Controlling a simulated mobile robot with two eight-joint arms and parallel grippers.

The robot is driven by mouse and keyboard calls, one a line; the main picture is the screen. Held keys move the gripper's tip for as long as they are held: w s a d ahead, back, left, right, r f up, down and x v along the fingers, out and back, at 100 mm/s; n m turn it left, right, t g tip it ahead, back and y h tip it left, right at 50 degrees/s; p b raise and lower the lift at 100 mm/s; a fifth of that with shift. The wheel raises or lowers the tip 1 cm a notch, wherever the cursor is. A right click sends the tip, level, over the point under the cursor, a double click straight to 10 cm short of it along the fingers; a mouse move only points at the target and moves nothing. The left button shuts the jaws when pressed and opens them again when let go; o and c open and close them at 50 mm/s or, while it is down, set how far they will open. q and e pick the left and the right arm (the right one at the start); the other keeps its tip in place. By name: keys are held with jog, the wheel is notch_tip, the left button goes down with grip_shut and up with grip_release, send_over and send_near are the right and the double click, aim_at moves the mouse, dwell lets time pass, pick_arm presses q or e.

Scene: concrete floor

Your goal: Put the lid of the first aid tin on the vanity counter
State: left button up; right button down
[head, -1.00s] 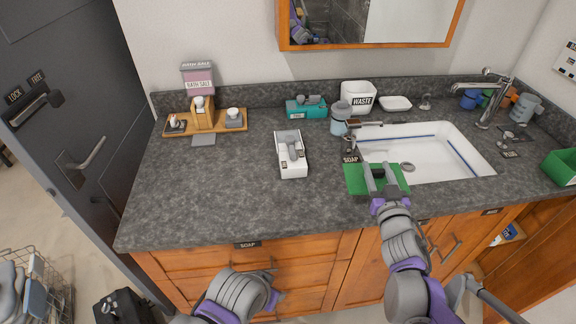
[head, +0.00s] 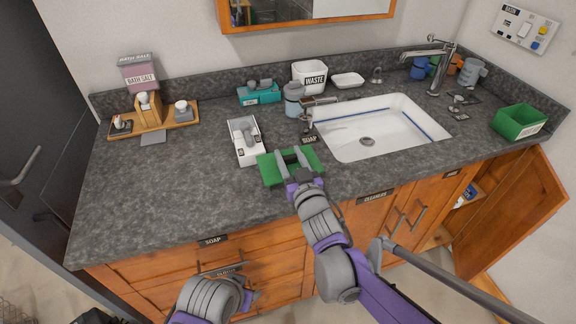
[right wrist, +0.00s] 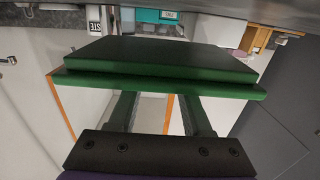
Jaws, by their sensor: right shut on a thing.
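My right gripper (head: 294,164) is shut on the flat green lid (head: 272,169). It holds the lid over the front of the grey vanity counter (head: 160,190), left of the sink. I cannot tell whether the lid touches the counter. In the right wrist view the lid (right wrist: 160,62) spans both fingers and looks roughly level. An open green tin (head: 517,122) with a white label, likely the first aid tin, stands at the counter's right end. My left arm shows at the bottom; its gripper (head: 256,298) is mostly hidden and its fingers do not show.
A white tray (head: 240,152) stands close behind the lid's left part. The sink (head: 345,147) lies to its right, with a soap dispenser (head: 294,105) behind. A teal box (head: 247,97) and waste bin (head: 305,80) stand at the back. The left front counter is bare.

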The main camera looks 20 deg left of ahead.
aim_at(290, 163)
jog(key=shift+f, duration=1.6)
jog(key=shift+b, duration=0.3)
jog(key=shift+f, duration=0.2)
jog(key=shift+c, duration=1.7)
grip_release()
jog(key=shift+r, duration=0.15)
